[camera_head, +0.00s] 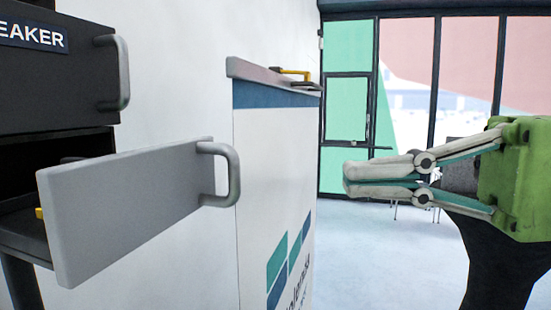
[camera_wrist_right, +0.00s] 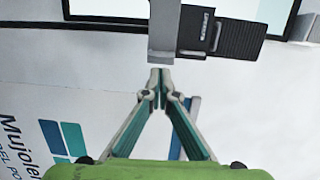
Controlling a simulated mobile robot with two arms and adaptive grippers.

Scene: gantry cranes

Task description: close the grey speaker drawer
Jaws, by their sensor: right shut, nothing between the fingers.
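The grey drawer (camera_head: 130,205) stands pulled out of a dark cabinet (camera_head: 50,75) at the left of the head view. Its light grey front has a curved handle (camera_head: 232,175) on its right end. The dark drawer above it is labelled "...EAKER" and looks shut. My right gripper (camera_head: 348,180) is shut and empty, to the right of the handle and apart from it in the head view. In the wrist view the shut fingertips (camera_wrist_right: 160,78) point toward a grey panel (camera_wrist_right: 163,28), probably the drawer front, beside the dark cabinet (camera_wrist_right: 222,36). My left gripper is not seen.
A white counter (camera_head: 275,150) with a blue band stands behind the drawer handle, with a yellow-handled item (camera_head: 290,72) on top. A bit of yellow (camera_head: 40,212) shows inside the drawer. Glass doors (camera_head: 348,110) and open floor (camera_head: 385,260) lie beyond.

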